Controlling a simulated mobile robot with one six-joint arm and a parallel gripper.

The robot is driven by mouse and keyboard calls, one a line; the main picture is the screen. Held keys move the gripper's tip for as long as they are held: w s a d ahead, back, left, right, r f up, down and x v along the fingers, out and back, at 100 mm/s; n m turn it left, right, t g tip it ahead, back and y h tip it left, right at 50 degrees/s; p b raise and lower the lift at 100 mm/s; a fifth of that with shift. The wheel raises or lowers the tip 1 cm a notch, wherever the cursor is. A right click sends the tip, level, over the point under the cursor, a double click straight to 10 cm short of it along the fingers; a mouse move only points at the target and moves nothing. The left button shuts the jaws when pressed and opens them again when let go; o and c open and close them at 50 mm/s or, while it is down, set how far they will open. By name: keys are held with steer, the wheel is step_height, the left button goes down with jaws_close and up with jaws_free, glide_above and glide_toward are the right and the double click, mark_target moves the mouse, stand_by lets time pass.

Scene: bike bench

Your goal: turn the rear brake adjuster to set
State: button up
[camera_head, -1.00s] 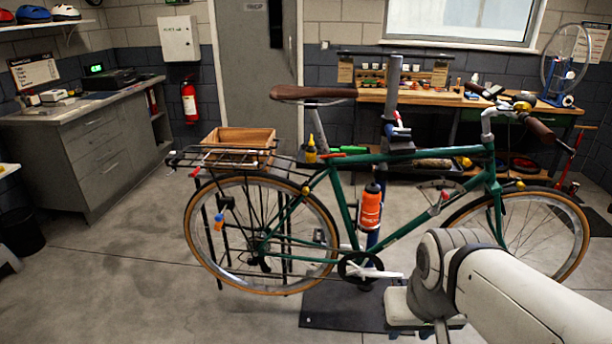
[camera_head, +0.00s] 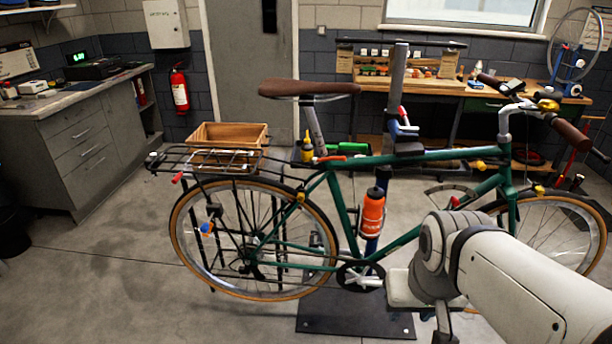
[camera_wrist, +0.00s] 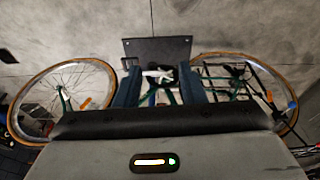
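The green bike (camera_head: 430,157) stands upright in the head view, with its rear wheel (camera_head: 172,235) at the left and its handlebar at the right. A small yellow part (camera_head: 300,197) sits by the seat stay over the rear wheel, and another yellow part (camera_head: 477,165) sits at the top tube. I cannot tell which part is the rear brake adjuster. My gripper (camera_wrist: 160,88) shows in the wrist view with two blue-grey fingers spread apart and nothing held between them. The bike lies beyond the fingers. In the head view the fingers are not visible.
A rear rack (camera_head: 200,160) with an open wooden box (camera_head: 228,133) near it juts out left. A dark base plate (camera_head: 345,322) lies under the bike. A workbench (camera_head: 430,86) stands behind, and a grey cabinet (camera_head: 85,150) at the left. The floor at front left is clear.

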steer(key=shift+o, duration=0.7)
steer(key=shift+w, duration=0.1)
steer(key=m+t+y+b, duration=0.3)
steer(key=m+t+b, duration=0.8)
steer(key=m+b, duration=1)
glide_toward(300, 200)
steer(key=w+f+m+t+h+b, duration=0.1)
steer(key=w+m, duration=0.1)
steer(key=m, duration=0.2)
steer(key=w+a+f+m+t+h+b, duration=0.1)
steer(key=w+m+t+b, duration=0.1)
steer(key=w+m, duration=0.1)
steer(key=w+f+m+t+h+b, duration=0.1)
steer(key=w+m+b, duration=0.1)
steer(key=m, duration=0.4)
steer(key=shift+w+a+f+h, duration=0.3)
steer(key=shift+w+a+f, duration=0.1)
steer(key=shift+w, duration=0.2)
steer(key=shift+c, duration=0.4)
steer(key=shift+b, duration=0.3)
jaws_close()
